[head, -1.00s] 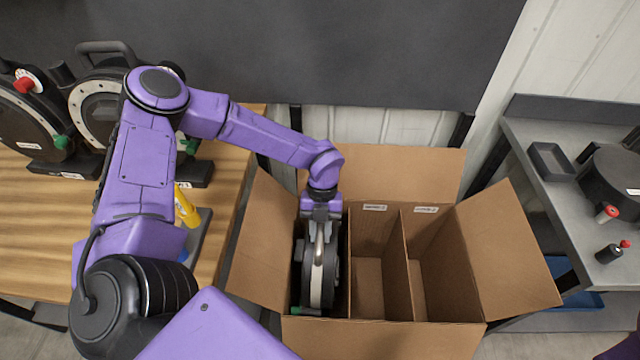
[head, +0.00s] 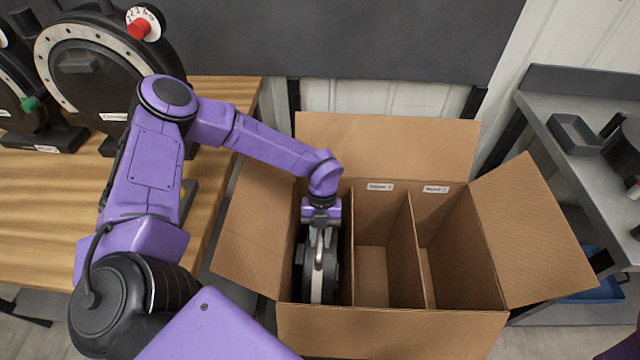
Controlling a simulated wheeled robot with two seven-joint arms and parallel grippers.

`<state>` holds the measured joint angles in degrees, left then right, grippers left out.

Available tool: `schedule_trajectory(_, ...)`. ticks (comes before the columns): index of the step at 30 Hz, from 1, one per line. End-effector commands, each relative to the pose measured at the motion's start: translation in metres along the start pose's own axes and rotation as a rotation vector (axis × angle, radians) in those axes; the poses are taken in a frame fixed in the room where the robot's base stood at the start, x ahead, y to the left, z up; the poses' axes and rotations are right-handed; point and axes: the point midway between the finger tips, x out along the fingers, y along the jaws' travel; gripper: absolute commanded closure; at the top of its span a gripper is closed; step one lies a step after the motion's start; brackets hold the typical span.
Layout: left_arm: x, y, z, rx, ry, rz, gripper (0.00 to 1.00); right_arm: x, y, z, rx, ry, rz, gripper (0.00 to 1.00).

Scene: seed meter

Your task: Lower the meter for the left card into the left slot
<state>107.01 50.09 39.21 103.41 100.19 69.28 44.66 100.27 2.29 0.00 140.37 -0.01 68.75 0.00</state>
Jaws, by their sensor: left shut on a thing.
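My left gripper (head: 321,214) is at the left slot of an open cardboard box (head: 390,330). It is shut on the top handle of a dark seed meter (head: 318,272) with a pale rim, seen edge-on. The meter is upright inside the left slot, between the box's left wall and the first cardboard divider (head: 350,245). Its lower end is hidden by the box's front wall, so I cannot tell whether it touches the bottom. The middle and right slots are empty. Small white cards (head: 380,187) show at the back of those slots. My right gripper is not in view.
More seed meters (head: 110,65) stand on the wooden table (head: 60,190) at left. A grey bench (head: 560,110) at right holds a small dark tray (head: 574,133). The box flaps are folded outward.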

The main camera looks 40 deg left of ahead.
Motion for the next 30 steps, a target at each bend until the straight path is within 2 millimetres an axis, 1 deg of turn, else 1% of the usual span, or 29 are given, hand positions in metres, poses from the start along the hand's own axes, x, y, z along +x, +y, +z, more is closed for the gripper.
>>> schedule_trajectory(14,-0.0004,-0.0018,0.0005,0.001,-0.001,-0.004,1.00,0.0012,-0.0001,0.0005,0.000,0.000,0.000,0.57)
schedule_trajectory(30,0.0090,-0.0015,0.0042,0.002,-0.001,-0.003,1.00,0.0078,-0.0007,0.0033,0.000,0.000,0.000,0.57)
